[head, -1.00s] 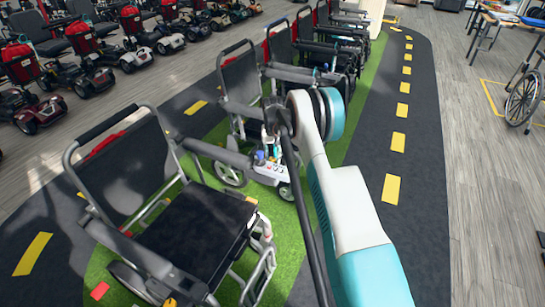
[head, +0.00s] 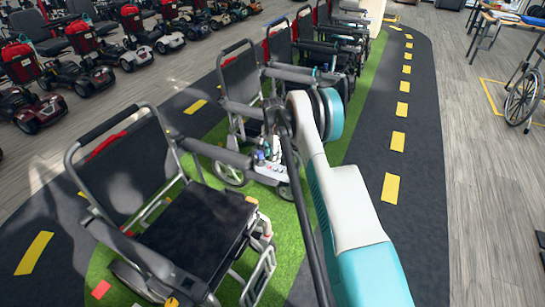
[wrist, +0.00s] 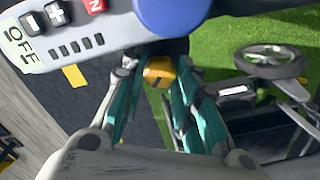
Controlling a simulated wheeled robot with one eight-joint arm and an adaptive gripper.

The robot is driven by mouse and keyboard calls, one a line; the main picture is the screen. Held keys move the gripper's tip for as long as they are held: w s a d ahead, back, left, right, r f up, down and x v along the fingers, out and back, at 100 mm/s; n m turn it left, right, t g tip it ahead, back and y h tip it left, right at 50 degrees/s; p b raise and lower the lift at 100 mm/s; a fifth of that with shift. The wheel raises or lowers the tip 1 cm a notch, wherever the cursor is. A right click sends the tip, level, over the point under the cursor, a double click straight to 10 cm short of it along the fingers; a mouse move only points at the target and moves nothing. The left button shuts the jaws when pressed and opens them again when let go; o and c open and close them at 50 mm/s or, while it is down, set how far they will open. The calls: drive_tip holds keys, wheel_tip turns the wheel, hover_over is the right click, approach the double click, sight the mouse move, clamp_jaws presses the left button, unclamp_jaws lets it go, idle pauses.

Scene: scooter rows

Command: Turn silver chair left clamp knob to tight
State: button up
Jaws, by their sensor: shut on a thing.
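In the wrist view a small yellow-orange knob (wrist: 160,71) with a dark line on its face sits between the teal fingers of my gripper (wrist: 157,80). The gripper is shut on this knob, just below a pale control panel (wrist: 85,38). In the head view my gripper is low beside the panel (head: 268,172), partly hidden by my arm. The panel is at the front of a dark-seated wheelchair (head: 239,80) with a silver frame, second in the row. The knob cannot be made out in the head view.
A nearer wheelchair (head: 200,232) stands at the left, its armrest close to my gripper. The panel has a large blue knob (wrist: 172,10) and buttons close above my fingers. More wheelchairs stand behind. The dark lane (head: 412,150) at the right is clear.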

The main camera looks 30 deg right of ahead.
drive_tip(key=m, duration=0.4)
drive_tip(key=shift+m, duration=0.3)
drive_tip(key=m, duration=0.4)
drive_tip(key=shift+m, duration=0.3)
drive_tip(key=o, duration=0.8)
drive_tip(key=shift+c, duration=0.2)
